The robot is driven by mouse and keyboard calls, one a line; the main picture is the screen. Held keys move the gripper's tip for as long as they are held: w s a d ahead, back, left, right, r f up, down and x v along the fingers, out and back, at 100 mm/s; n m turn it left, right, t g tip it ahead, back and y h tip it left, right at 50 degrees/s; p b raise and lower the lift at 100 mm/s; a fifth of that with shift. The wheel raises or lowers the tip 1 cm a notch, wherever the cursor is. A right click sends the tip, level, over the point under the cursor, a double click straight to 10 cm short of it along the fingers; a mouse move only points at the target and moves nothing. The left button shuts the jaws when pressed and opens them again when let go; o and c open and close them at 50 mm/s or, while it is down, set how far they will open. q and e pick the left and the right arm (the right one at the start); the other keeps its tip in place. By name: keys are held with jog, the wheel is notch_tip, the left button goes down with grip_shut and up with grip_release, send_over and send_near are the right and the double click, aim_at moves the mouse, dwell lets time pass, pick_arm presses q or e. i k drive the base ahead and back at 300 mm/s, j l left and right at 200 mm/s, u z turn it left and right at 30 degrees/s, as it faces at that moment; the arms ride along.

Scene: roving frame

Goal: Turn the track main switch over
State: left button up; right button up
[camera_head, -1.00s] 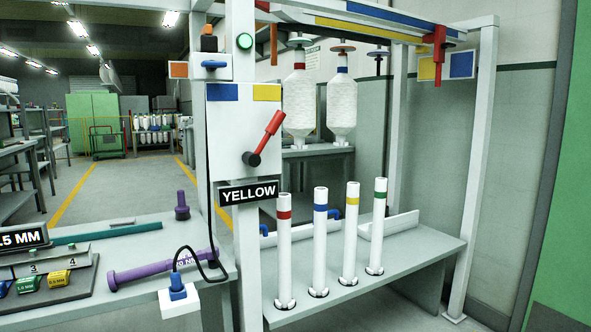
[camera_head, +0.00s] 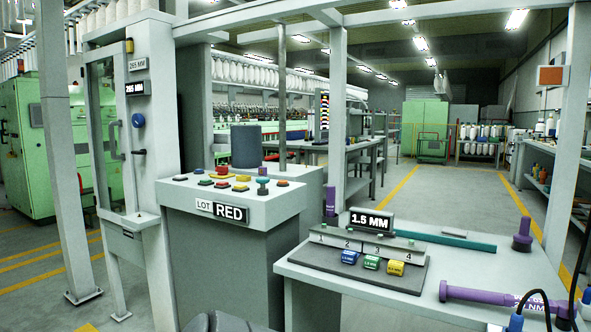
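Nothing I can surely name as the track main switch shows now. The white box with a red lever, seen earlier above a YELLOW sign, is out of view. At the left, a tall white cabinet (camera_head: 150,88) with a glazed door carries a round blue knob (camera_head: 138,120) and a small black handle (camera_head: 139,152). Neither of my grippers is in view.
A grey console (camera_head: 225,262) with several coloured buttons and a LOT RED sign (camera_head: 222,211) stands at centre left. Right of it, a bench (camera_head: 440,265) holds a grey block rack (camera_head: 360,262), a 1.5 MM sign (camera_head: 371,221) and a purple tool (camera_head: 490,297). Open floor lies behind.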

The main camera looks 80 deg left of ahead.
aim_at(223, 171)
jog(key=u, duration=3)
jog(key=i+j+z, duration=0.25)
jog(key=z, duration=0.25)
jog(key=i+j+z, duration=0.2)
jog(key=j+z, duration=0.25)
jog(key=i+j+z, duration=0.1)
jog(key=j, duration=0.25)
jog(key=i+j+z, duration=0.1)
jog(key=j, duration=0.25)
jog(key=i+j+z, duration=0.1)
jog(key=j, duration=0.25)
jog(key=i+j, duration=0.1)
jog(key=j, duration=0.3)
jog(key=i+j, duration=0.1)
jog(key=j, duration=0.25)
jog(key=i+j+z, duration=0.1)
jog(key=j, duration=0.3)
jog(key=i+j, duration=0.75)
jog(key=j, duration=0.3)
jog(key=k+l, duration=0.25)
jog(key=l+z, duration=0.05)
